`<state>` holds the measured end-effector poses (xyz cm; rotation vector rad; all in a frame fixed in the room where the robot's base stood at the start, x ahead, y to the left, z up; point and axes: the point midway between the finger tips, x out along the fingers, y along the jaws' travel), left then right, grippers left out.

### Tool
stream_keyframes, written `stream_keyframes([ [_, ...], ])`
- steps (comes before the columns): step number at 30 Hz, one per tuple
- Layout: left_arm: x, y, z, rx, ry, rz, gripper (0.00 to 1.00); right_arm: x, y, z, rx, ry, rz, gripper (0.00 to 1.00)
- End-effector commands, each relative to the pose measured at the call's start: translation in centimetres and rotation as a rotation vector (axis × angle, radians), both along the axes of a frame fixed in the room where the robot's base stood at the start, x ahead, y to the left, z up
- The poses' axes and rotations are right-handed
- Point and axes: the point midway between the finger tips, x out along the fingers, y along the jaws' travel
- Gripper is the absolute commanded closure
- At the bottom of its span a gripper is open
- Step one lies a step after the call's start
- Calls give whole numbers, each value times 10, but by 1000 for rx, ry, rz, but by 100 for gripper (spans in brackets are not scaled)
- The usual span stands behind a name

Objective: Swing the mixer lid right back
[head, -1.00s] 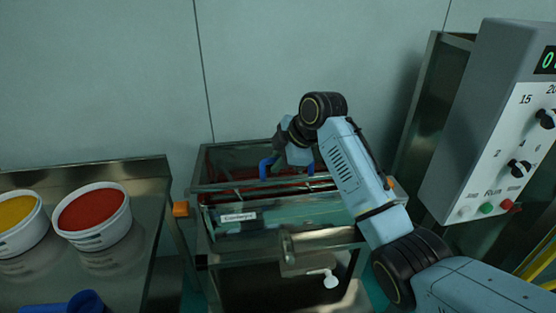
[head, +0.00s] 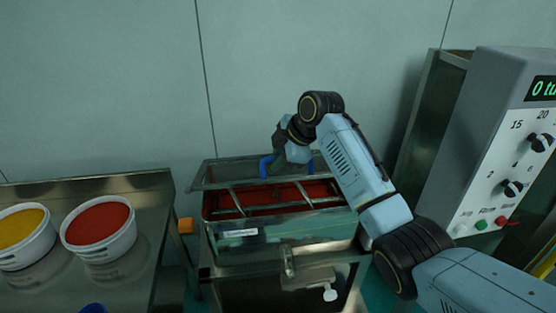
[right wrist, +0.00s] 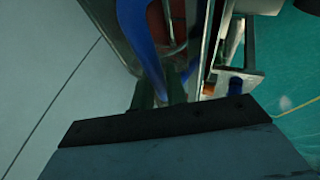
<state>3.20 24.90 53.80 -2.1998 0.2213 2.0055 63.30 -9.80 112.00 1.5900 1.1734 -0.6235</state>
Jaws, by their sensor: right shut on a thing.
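The mixer (head: 300,226) is a grey-green metal trough with red material inside, below the centre of the head view. Its dark, see-through lid (head: 215,176) is raised at the back of the trough and leaves much of the red and the crossbars uncovered. A blue bow handle (head: 266,168) sits on the lid; it also shows in the right wrist view (right wrist: 143,42). My right gripper (head: 288,163) is at this handle and shut on it; its fingertips (right wrist: 161,92) are partly hidden in the wrist view. My left gripper is not in view.
A steel table (head: 150,205) at left holds tubs of yellow (head: 22,238) and red (head: 100,235) material. A control box (head: 500,150) with knobs and buttons stands at right. A plain wall (head: 100,90) rises behind the mixer. An orange block (head: 185,225) is left of the trough.

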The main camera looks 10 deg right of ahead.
Motion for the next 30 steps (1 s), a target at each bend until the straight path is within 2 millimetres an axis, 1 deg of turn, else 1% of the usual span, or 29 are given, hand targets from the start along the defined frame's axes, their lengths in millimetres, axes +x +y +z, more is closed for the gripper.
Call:
stream_keyframes([
  [5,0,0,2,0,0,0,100,2,0,4,2,-5,0,100],
  [12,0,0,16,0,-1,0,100,16,0,24,1,-6,-2,100],
  [19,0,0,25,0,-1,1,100,29,0,39,0,-5,-1,100],
  [30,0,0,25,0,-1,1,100,32,0,41,1,-5,0,100],
])
